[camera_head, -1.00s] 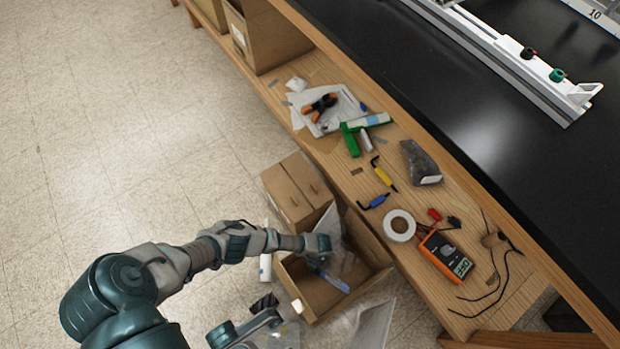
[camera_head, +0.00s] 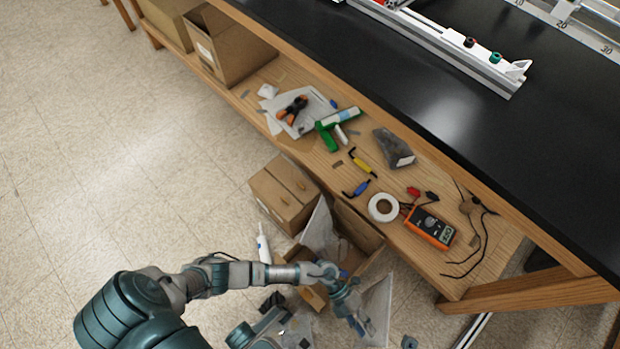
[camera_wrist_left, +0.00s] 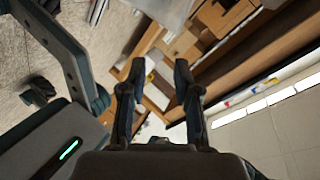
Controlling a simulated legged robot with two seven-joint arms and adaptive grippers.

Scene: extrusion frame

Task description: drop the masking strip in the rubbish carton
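The rubbish carton (camera_head: 362,232) is an open brown box on the floor against the bench's lower shelf. Crumpled clear film shows in and over it. My left gripper (camera_head: 356,318) is at the carton's near right side, reaching across its front edge and pointing down. In the left wrist view its two fingers (camera_wrist_left: 158,72) are apart, with nothing clearly held between them. I cannot make out a separate masking strip. A white roll of tape (camera_head: 384,207) lies on the shelf above the carton. My right gripper does not show.
A closed brown carton (camera_head: 284,194) stands beside the open one, with a white bottle (camera_head: 263,244) near it. A clear sheet (camera_head: 377,305) is right of my gripper. The shelf (camera_head: 470,265) holds an orange multimeter (camera_head: 429,227) and tools. Floor at the left is clear.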

